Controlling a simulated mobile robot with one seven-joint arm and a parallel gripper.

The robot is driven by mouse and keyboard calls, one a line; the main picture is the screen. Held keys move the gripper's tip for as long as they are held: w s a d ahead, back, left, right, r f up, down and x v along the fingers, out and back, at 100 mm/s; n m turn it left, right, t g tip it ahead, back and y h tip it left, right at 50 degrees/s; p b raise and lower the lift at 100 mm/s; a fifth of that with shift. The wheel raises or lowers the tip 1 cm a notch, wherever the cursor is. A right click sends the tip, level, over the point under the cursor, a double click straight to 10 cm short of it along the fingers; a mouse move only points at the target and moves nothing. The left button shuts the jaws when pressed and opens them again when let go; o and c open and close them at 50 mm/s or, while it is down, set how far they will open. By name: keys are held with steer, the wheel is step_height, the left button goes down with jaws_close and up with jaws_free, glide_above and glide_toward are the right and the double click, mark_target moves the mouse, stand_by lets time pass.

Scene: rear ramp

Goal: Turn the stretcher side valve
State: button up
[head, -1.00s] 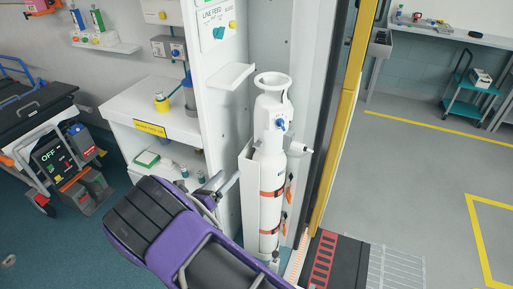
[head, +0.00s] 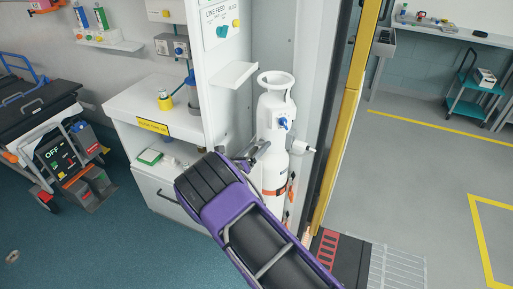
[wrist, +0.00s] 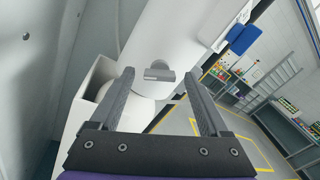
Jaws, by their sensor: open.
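A white gas cylinder (head: 272,178) stands upright in a white holder. A blue knob (head: 283,123) is on its front near the top, and a pale fitting (head: 301,146) sticks out to the right. My gripper (head: 262,149) is at the cylinder's left side, just below its collar. In the wrist view, my open, empty gripper (wrist: 158,76) points at a small grey handle (wrist: 158,70) on the white body. The handle shows between the fingertips, with gaps on both sides. The blue knob shows at the upper right (wrist: 240,38). No label names the stretcher side valve. The stretcher (head: 35,110) stands far left.
A white panel marked LINE FEED (head: 219,18) with teal and yellow knobs is above left. A small white shelf (head: 234,75) juts out left of the cylinder. A yellow door post (head: 342,130) rises to the right. Open floor (head: 430,160) lies beyond it.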

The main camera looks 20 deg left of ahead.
jaws_close()
stand_by(0.3)
steer(key=shift+f+m+b, duration=0.1)
steer(key=shift+m+b, duration=0.3)
steer(key=m+b, duration=0.9)
steer(key=m, duration=1.3)
steer(key=shift+m, duration=0.4)
